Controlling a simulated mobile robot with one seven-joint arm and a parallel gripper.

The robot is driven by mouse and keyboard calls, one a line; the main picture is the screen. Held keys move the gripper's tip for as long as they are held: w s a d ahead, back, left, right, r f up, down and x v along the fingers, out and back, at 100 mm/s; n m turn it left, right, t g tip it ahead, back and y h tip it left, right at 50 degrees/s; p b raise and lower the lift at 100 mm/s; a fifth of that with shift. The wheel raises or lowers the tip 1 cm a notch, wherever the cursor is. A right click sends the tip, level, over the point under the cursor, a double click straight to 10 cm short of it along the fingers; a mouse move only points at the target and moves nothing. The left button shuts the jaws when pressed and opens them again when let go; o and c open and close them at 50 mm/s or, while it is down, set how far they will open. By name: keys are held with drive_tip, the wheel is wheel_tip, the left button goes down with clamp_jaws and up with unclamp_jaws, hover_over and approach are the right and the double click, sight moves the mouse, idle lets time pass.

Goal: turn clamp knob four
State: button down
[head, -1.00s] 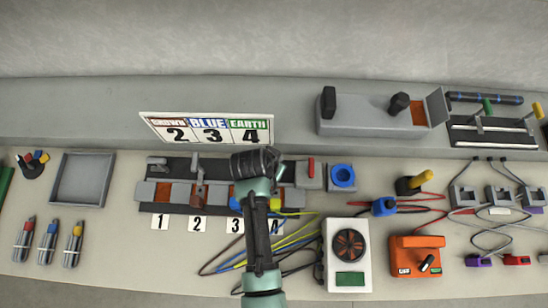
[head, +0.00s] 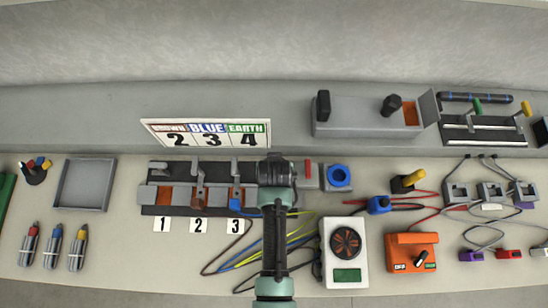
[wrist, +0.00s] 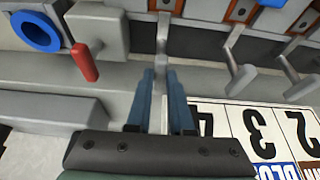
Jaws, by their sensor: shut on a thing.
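My gripper (head: 277,168) is over the right end of the dark clamp rail in the head view and hides the fourth clamp and its label. In the wrist view, my gripper's blue fingers (wrist: 161,80) are shut on the upright grey lever of clamp four (wrist: 163,40), one finger on each side. The other clamp levers stand to its right there, clamp three (wrist: 236,65) nearest. In the head view clamp three (head: 235,168), clamp two (head: 196,167) and clamp one (head: 158,168) stand in a row to the left.
A red lever (wrist: 84,62) and a blue ring (wrist: 37,31) sit close beside the gripper. The numbered sign (head: 207,133) stands behind the rail. Loose wires (head: 240,258) lie in front, with a white meter (head: 345,277) to the right.

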drive_tip(key=c, duration=0.8)
unclamp_jaws()
drive_tip(key=shift+r, duration=0.15)
drive_tip(key=v, duration=1.2)
drive_tip(key=shift+s+r+b, duration=0.25)
drive_tip(key=shift+r+b, duration=0.05)
drive_tip(key=shift+b, duration=0.1)
